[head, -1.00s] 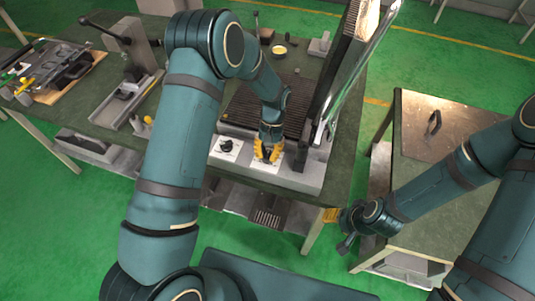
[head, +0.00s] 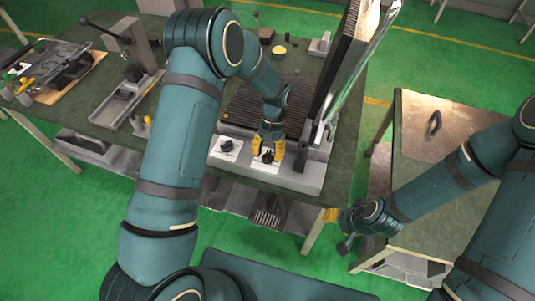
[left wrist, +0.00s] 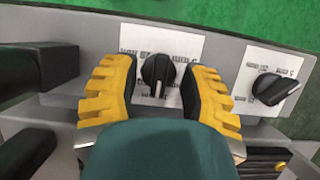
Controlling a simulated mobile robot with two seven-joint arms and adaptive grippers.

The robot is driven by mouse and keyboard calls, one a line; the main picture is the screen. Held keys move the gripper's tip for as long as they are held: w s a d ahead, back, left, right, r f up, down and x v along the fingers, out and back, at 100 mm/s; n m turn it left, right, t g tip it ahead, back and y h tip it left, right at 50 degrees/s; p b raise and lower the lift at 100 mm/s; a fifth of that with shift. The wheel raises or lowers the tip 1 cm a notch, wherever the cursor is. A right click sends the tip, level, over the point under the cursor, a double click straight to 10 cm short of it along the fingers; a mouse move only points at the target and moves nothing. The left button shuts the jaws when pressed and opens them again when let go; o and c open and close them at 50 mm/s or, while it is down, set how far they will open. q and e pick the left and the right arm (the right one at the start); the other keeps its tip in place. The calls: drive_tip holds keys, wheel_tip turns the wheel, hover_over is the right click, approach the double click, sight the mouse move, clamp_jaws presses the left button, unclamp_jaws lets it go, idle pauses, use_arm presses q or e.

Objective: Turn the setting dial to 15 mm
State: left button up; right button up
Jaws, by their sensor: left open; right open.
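A black dial (left wrist: 158,72) on a white printed plate sits between the two yellow-padded fingers of my left gripper (left wrist: 160,88) in the left wrist view. The gripper is open, with a gap showing on each side of the knob. In the head view my left gripper (head: 267,149) is over this dial at the machine's front edge. A second black dial (left wrist: 273,87) on its own plate is to the right in the wrist view; it also shows in the head view (head: 228,146). The printing is too small to read. My right gripper (head: 337,224) is open and empty, away from the machine.
The machine's grey base (head: 300,180) stands on a green bench, with a tilted black ribbed plate (head: 338,65) and a metal bar rising at its right. Other fixtures (head: 125,95) stand at the left. A side table (head: 415,150) is at the right.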

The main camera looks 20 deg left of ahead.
use_arm(q)
drive_tip(key=v, duration=1.1)
